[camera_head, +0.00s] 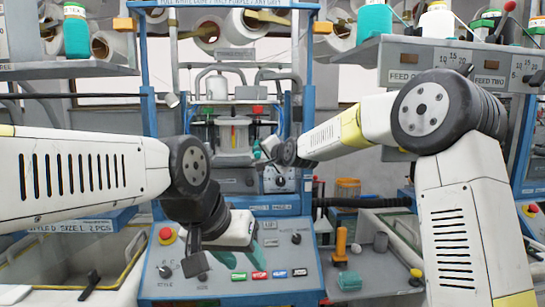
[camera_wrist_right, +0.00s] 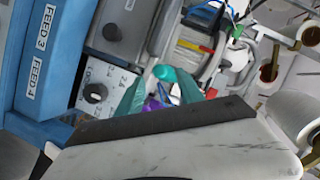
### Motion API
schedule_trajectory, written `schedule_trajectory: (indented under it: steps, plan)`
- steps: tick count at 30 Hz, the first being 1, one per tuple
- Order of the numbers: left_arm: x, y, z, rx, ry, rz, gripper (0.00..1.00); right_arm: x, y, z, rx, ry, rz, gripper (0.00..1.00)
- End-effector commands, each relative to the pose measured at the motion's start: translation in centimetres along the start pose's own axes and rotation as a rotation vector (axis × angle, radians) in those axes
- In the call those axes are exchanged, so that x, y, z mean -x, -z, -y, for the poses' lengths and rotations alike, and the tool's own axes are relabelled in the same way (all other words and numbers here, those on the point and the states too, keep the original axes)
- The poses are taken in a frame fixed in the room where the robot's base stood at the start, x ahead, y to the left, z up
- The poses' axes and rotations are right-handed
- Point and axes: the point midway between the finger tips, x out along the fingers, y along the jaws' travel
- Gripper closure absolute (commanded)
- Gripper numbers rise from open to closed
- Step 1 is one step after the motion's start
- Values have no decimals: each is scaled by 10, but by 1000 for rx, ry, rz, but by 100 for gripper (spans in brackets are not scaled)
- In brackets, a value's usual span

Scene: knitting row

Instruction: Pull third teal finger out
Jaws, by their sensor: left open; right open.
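My right gripper (camera_head: 262,152) reaches in front of the knitting machine (camera_head: 234,130) in the head view. In the right wrist view its two teal fingers (camera_wrist_right: 159,82) stand apart. A small rounded teal piece (camera_wrist_right: 165,73) shows between and just beyond their tips, with a purple piece (camera_wrist_right: 152,103) lower between them. I cannot tell whether the fingers touch the teal piece, or which finger of the glove it is. My left gripper (camera_head: 258,248) is open and low over the sloped control panel, partly hidden by its own wrist.
The control panel (camera_head: 300,262) has coloured buttons and a red knob (camera_head: 166,235). A grey table (camera_head: 375,262) at right holds an orange-handled tool (camera_head: 341,243) and a teal block (camera_head: 349,281). Feed boxes (camera_head: 425,65) and yarn shelves flank the machine.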

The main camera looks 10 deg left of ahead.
Motion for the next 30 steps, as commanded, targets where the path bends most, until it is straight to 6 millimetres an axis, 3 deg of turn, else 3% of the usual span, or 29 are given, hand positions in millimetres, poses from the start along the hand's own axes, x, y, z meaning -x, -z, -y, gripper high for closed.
schedule_trajectory:
  steps: [6,16,23,30]
  plan:
    - [0,0,0,0,0,0,56,-26,0,0,1,0,1,56]
    - [0,0,0,0,0,0,56,-30,0,0,2,-1,1,56]
    - [0,0,0,0,0,0,56,-30,0,0,2,-1,1,99]
    - [0,0,0,0,0,0,56,-30,0,0,2,-1,0,100]
